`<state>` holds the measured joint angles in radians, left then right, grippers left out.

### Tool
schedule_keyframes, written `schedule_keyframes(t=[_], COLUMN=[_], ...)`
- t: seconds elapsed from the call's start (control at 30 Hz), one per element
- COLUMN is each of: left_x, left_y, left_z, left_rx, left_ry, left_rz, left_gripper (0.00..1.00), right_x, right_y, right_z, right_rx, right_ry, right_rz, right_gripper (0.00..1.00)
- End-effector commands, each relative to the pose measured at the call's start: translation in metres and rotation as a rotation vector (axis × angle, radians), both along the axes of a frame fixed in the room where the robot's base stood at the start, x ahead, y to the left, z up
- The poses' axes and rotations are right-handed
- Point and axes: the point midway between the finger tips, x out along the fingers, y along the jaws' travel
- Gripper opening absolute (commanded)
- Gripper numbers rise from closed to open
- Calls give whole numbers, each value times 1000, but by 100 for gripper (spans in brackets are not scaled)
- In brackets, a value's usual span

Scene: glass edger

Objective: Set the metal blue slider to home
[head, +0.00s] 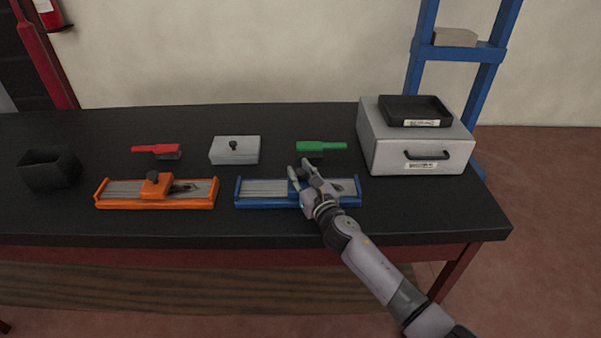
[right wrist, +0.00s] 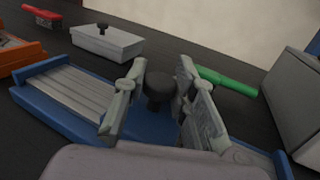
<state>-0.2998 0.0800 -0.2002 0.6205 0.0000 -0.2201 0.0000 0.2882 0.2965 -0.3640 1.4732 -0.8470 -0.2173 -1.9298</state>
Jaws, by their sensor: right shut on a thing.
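The blue slider rail (head: 262,193) lies on the black table, with grey metal strips showing on its left part. Its blue carriage is partly hidden by my right gripper (head: 307,170) near the middle of the rail. In the right wrist view, the carriage's black knob (right wrist: 158,88) stands between the two fingers of the right gripper (right wrist: 160,105). The blue rail (right wrist: 62,92) runs across that view beneath the fingers. The right gripper is shut on the slider knob. My left gripper is not in view.
An orange slider (head: 156,192) lies to the left. Behind are a red brush (head: 155,149), a white box with a knob (head: 234,150) and a green brush (head: 321,147). A white drawer box (head: 415,148) with a black tray (head: 415,107) stands right. A black bin (head: 49,170) stands far left.

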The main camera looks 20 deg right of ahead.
Motion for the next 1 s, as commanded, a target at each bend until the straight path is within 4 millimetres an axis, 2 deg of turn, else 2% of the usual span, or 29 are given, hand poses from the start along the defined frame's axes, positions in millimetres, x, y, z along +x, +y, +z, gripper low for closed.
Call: schedule_keyframes(t=[0.1, 0.2, 0.27, 0.5, 0.63, 0.8, 1.0], left_x=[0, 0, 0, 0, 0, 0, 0], left_y=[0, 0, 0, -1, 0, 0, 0], left_z=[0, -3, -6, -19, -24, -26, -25], left_rx=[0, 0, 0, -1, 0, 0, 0], left_ry=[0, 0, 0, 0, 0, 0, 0], left_rz=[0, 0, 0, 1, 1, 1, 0], left_gripper=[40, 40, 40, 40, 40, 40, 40], right_x=[0, 4, 8, 27, 34, 37, 37], right_y=[2, 13, 27, 94, 118, 130, 131], right_z=[-1, -2, -2, -2, -3, -1, 0], right_rx=[0, 3, 4, 4, 4, -1, 1], right_ry=[1, 1, 0, -1, 1, 1, 0], right_rz=[1, 2, 3, 3, 2, 1, 3], right_gripper=[0, 0, 0, 0, 0, 0, 0])
